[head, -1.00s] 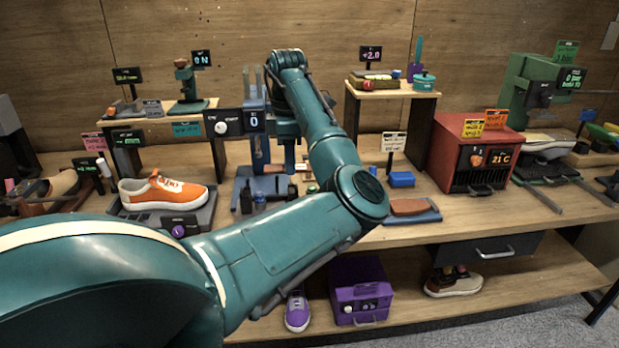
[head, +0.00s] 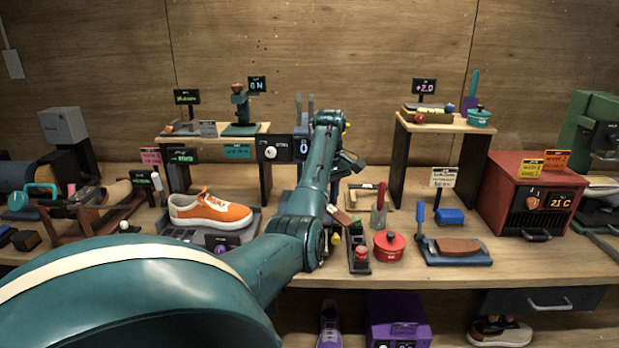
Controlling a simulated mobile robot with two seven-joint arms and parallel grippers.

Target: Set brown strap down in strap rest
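My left arm reaches over the bench from the lower left. A dark end part, seemingly my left gripper (head: 347,163), shows beside the wrist. Its fingers are not clear, so I cannot tell what it holds. A small brown piece (head: 340,215) shows beside the forearm, above a dark box; I cannot tell whether it is the strap. A wider brown slab (head: 458,246) lies on a blue board (head: 476,262) at the right. I cannot single out the strap rest. My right gripper is out of view.
An orange sneaker (head: 210,210) stands on a grey stand at the left. A red pot (head: 389,246), a dark box with a red knob (head: 359,262) and a blue block (head: 450,216) stand right of my arm. A red oven (head: 530,200) stands farther right.

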